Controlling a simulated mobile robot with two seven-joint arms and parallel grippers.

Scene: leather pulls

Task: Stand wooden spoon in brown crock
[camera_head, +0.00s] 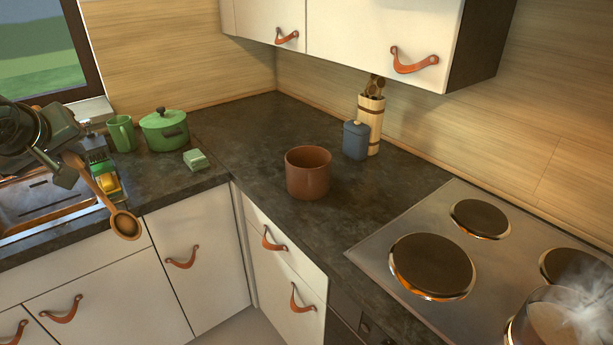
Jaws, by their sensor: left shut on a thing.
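The wooden spoon (107,200) is in my left gripper (72,170) at the left of the head view. The gripper is shut on the upper part of its handle. The spoon hangs tilted, bowl down and to the right, in front of the counter edge and a white cabinet front. The brown crock (308,174) stands upright on the dark counter near the inner corner, well to the right of the spoon and apart from it. Its opening faces up; its floor is hidden. My right gripper is not in view.
A green pot (164,131), green mug (122,134) and pale green block (195,160) stand left of the crock. A blue-grey canister (356,140) and a tan utensil holder (370,122) stand behind it. A stove (408,232) with a steaming pot (552,325) is at right. Cabinets overhang the back.

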